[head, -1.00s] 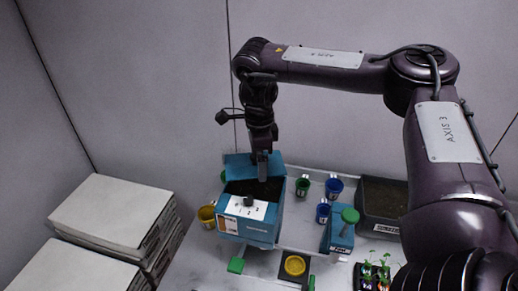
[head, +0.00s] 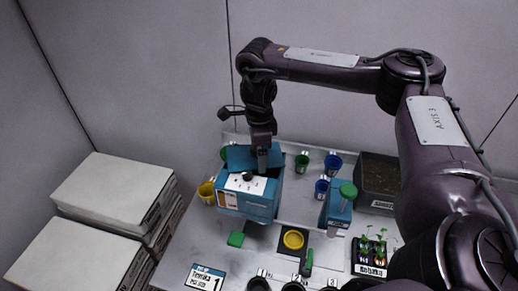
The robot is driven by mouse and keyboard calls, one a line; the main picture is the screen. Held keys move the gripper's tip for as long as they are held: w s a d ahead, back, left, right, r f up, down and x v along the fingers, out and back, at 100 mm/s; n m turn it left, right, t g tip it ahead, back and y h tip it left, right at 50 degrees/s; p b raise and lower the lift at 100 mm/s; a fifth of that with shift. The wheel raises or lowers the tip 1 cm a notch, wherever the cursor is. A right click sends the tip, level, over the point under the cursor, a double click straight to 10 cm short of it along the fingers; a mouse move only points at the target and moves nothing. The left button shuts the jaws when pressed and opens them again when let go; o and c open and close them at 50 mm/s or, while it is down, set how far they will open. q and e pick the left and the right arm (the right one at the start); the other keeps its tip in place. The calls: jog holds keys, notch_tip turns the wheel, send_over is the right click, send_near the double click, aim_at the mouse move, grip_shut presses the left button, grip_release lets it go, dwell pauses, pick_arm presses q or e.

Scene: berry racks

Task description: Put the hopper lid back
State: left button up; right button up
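The teal hopper (head: 262,205) stands on the bench, with a white panel and a dark knob on its upper front. Its teal lid (head: 241,157) lies tilted over the rear of the top, and a dark strip of the opening shows in front of it. My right gripper (head: 262,160) points down at the right part of the lid, touching it or very close. Its fingertips are small and dark, so I cannot tell whether they are shut on the lid. My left gripper is not in view.
A teal box with a green knob (head: 338,208) and a dark soil bin (head: 378,178) stand to the right. Yellow (head: 206,193), green (head: 302,163) and blue cups (head: 333,163) surround the hopper. Seedlings (head: 370,250) stand front right. White boxes (head: 115,190) are stacked at left.

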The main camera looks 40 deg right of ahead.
jog(key=shift+f, duration=0.15)
jog(key=o, duration=0.8)
jog(key=shift+c, duration=0.2)
jog(key=shift+r, duration=3.9)
